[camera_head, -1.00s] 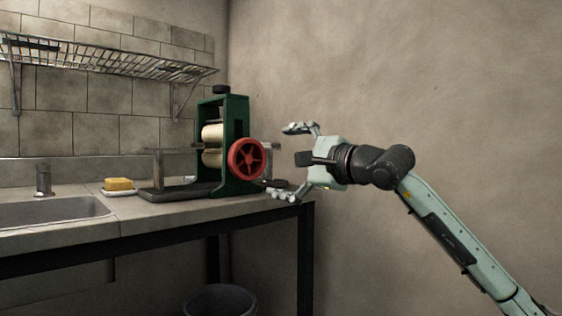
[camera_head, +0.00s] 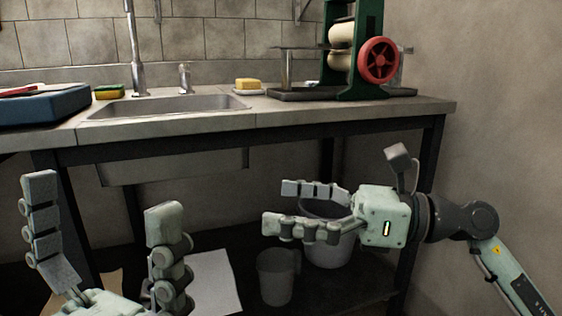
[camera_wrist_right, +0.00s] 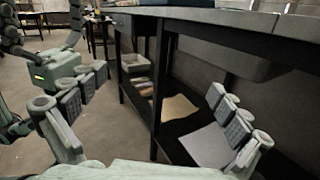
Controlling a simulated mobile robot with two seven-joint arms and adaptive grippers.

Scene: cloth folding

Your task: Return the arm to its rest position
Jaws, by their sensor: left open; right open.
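My right gripper (camera_head: 300,208) is open and empty in the head view, in front of the sink table and below its top, with its fingers pointing left. Its arm comes in from the lower right. My left gripper (camera_head: 106,238) is open and empty at the lower left, with its fingers pointing up. In the right wrist view the right gripper's fingers (camera_wrist_right: 150,128) are spread with nothing between them. My left gripper also shows at the upper left of that view (camera_wrist_right: 80,45), apart from the right one.
The table (camera_head: 300,119) holds a sink (camera_head: 165,106), a green wringer with a red wheel (camera_head: 379,60), a yellow soap bar (camera_head: 248,84) and a blue container (camera_head: 45,107). Below are a bucket (camera_head: 328,252), a jug (camera_head: 275,277) and a white sheet (camera_head: 212,280). A wall stands at right.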

